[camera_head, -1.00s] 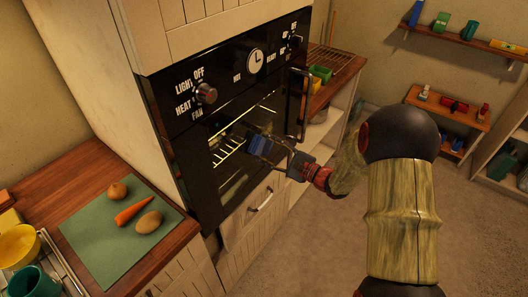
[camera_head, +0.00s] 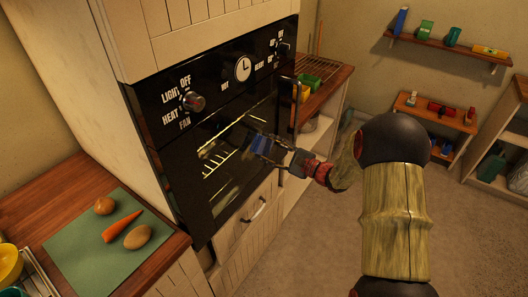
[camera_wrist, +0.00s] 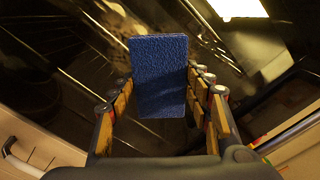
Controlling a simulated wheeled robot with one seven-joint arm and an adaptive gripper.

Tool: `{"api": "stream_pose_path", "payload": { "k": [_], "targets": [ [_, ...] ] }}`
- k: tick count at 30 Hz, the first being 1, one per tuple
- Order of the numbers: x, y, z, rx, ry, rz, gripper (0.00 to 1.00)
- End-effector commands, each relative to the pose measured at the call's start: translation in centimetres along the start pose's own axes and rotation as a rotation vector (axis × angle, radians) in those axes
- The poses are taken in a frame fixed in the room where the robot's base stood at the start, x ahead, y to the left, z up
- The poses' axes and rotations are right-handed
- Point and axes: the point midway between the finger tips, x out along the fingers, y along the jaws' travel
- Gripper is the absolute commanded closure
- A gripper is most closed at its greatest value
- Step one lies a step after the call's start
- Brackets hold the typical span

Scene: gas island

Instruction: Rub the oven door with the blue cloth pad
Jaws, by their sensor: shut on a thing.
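The oven door (camera_head: 222,186) is a black glass panel with lit rack bars showing through it and a vertical bar handle at its right side. My gripper (camera_head: 268,147) is in front of the right part of the door, shut on the blue cloth pad (camera_head: 258,142). In the wrist view the pad (camera_wrist: 159,78) is a blue textured block between my gripper's two fingers (camera_wrist: 160,108), with the dark door glass (camera_wrist: 70,70) behind it. The pad is at or very close to the glass; I cannot tell whether it touches.
A control panel with a knob (camera_head: 193,101) and a clock (camera_head: 243,68) is above the door. A drawer handle (camera_head: 255,211) is below. A green mat (camera_head: 75,245) with a carrot (camera_head: 121,226) lies on the left counter. The floor at right is clear.

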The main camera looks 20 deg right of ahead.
Motion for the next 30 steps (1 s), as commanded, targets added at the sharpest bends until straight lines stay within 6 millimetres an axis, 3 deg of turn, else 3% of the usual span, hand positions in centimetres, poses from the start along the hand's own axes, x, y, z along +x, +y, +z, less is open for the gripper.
{"api": "stream_pose_path", "payload": {
  "k": [17, 30],
  "targets": [
    [0.2, -2.4, -2.4, 0.000, 0.001, 0.000, 0.71],
    [0.0, -1.3, -1.2, 0.001, -0.001, 0.001, 0.71]
  ]
}}
